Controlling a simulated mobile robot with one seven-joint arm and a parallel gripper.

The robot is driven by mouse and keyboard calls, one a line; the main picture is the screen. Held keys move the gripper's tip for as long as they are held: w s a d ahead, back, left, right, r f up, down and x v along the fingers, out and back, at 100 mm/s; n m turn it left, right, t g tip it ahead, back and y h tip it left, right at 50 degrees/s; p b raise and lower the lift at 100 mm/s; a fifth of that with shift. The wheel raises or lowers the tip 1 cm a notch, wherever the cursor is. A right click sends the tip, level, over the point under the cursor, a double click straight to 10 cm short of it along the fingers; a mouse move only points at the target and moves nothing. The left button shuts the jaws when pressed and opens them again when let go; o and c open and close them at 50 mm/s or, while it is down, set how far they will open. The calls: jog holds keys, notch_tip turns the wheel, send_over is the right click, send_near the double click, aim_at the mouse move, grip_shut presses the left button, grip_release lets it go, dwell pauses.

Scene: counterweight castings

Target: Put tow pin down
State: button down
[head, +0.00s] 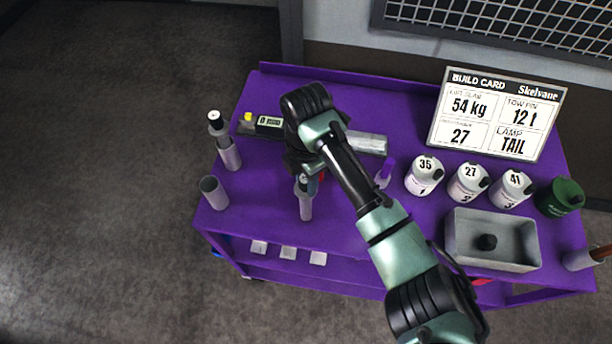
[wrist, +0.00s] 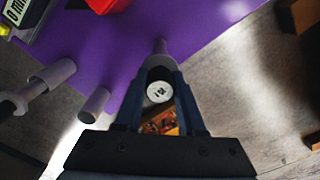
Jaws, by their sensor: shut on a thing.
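My gripper (wrist: 160,104) is shut on a tow pin (wrist: 159,91), whose round white end with small dark marking shows between the fingers in the wrist view. In the head view the gripper hangs over the left part of the purple cart (head: 340,230). A grey cylinder (head: 305,207) shows just below it; I cannot tell whether it is the pin's shaft or a socket. Another pin (head: 214,117) with a white top and black body stands in a grey tube (head: 230,155) at the left edge. An open grey tube (head: 213,194) in front of it looks empty.
The build card (head: 495,113) reads tow pin 12 t. White canisters (head: 423,177), a grey tray (head: 491,262) and a green canister (head: 560,197) stand at right. A metal bar (head: 366,143) and a yellow-black device (head: 262,125) lie behind my gripper. My arm crosses the middle.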

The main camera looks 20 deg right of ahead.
jog(key=c, duration=0.5)
grip_release()
notch_tip(320, 180, up, 12)
jog(key=shift+s+r+b, duration=0.1)
jog(key=shift+r+b, duration=0.05)
jog(key=shift+b, duration=0.75)
